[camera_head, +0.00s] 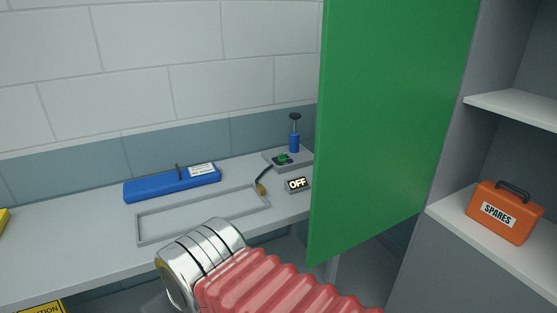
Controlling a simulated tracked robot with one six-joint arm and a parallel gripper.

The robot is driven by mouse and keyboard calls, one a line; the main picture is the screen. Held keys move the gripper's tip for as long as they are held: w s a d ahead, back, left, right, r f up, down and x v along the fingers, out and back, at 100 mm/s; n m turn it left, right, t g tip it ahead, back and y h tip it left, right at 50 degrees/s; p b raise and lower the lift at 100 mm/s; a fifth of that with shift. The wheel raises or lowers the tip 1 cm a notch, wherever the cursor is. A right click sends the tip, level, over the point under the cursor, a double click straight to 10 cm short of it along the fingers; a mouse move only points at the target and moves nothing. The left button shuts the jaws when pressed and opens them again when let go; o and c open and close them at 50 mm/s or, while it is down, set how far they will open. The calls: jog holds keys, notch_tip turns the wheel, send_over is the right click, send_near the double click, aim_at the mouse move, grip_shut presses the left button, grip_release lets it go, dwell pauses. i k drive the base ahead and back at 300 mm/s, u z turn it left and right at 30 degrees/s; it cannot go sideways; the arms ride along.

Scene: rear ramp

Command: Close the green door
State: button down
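The green door (385,120) stands open, upright, at the right of the centre, between the workbench and the grey cabinet. Its free left edge hangs beside the right end of the bench, and its right edge meets the cabinet side. No handle shows on the face I see. My arm, with a red ribbed sleeve and a shiny metal collar, enters from the bottom, left of and below the door. A gap in the picture shows between the collar and the door. My gripper itself is not visible.
The workbench (60,262) holds a grey rectangular frame (140,232), a blue case (172,183), an OFF sign (297,184) and a blue cylinder (294,141). An orange SPARES box (504,212) sits on a cabinet shelf (470,236). A brick wall (130,60) stands behind.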

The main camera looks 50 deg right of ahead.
aim_at(391, 71)
jog(key=z, duration=0.15)
jog(key=i, duration=1.3)
jog(key=z, duration=0.4)
